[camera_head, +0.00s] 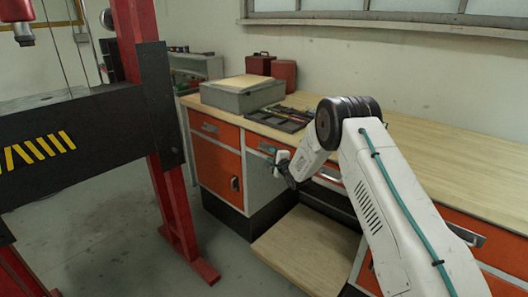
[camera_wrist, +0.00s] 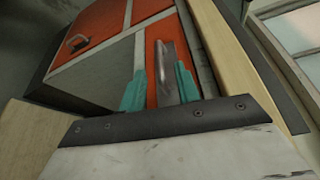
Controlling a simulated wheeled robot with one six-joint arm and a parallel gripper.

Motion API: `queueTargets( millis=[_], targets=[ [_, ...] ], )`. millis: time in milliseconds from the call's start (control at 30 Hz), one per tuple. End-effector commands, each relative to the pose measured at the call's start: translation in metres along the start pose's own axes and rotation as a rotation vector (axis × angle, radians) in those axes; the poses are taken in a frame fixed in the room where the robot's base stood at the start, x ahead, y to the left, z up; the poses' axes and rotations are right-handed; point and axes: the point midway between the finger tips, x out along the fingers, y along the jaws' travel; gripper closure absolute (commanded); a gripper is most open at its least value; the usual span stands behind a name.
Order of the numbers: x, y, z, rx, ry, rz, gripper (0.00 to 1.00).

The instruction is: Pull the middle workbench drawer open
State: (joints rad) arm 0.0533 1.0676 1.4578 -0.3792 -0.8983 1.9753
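The workbench (camera_head: 440,165) has a pale wooden top and a row of orange drawer fronts. The drawer second from the left (camera_head: 257,142) looks closed, and my gripper (camera_head: 286,172) is in front of it. In the wrist view, that orange drawer front (camera_wrist: 152,33) lies straight ahead. Its grey metal handle (camera_wrist: 164,65) shows between the two teal fingers of my gripper (camera_wrist: 160,88). The fingers stand apart, one on each side of the handle, with a visible gap on the left. The right finger looks close to it; I cannot tell if it touches.
A red and black press frame (camera_head: 160,110) stands on the left. A grey box (camera_head: 243,92), tools (camera_head: 285,115) and red cases (camera_head: 284,72) are on the bench. A low wooden platform (camera_head: 305,250) lies below my gripper.

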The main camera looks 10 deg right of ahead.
Motion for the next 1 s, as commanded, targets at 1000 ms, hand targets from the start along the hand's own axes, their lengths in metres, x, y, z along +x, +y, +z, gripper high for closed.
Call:
queueTargets(
  millis=[1000],
  targets=[
    [0.078, 0.002, 0.000, 0.007, -0.003, -0.004, 0.79]
  ],
)
